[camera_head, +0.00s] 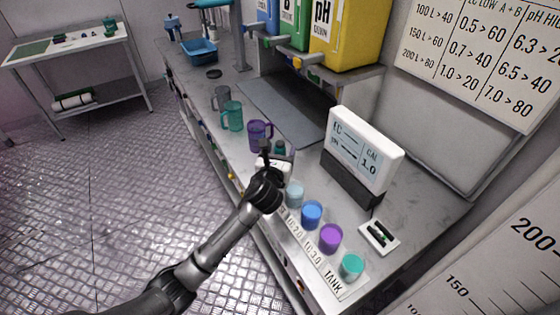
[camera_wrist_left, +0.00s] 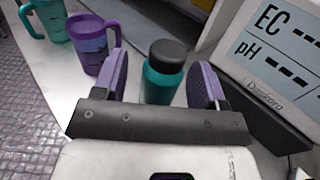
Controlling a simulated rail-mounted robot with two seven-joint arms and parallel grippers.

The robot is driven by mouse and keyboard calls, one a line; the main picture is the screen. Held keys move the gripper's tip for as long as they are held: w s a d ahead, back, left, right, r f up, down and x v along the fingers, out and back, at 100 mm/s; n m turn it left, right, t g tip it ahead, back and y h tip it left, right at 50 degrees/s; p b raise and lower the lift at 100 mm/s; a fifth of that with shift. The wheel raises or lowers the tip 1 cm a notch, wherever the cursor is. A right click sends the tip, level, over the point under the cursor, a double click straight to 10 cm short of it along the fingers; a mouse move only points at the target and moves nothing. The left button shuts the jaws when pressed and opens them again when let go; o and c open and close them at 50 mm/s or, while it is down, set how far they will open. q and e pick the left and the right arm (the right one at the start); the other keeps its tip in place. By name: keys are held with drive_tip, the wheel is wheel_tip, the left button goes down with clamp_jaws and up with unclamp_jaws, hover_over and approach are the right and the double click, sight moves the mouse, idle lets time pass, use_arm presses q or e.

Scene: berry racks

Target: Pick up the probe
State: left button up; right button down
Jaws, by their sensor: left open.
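My left gripper (camera_head: 272,156) is over the bench edge beside the row of cups. In the left wrist view its two purple-padded fingers (camera_wrist_left: 160,72) are apart with nothing held. A teal bottle with a dark cap (camera_wrist_left: 164,72) shows in the gap between them, apparently beyond the fingertips; in the head view this bottle (camera_head: 279,149) is partly hidden by the gripper. A dark and green slim item (camera_head: 379,234) lies in a small white tray (camera_head: 366,226) at the front right; I cannot tell which item is the probe. My right gripper is out of view.
A white meter (camera_head: 364,147) on a dark stand is behind the tray. Several coloured cups, including a purple one (camera_head: 331,238), line the labelled front strip. A purple mug (camera_head: 257,136) and a teal mug (camera_head: 232,116) stand beyond the gripper. Coloured jugs sit on a rear shelf.

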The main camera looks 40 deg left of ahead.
use_arm(q)
drive_tip(key=shift+c, duration=0.4)
drive_tip(key=c, duration=0.9)
drive_tip(key=shift+r, duration=0.1)
drive_tip(key=shift+c, duration=0.2)
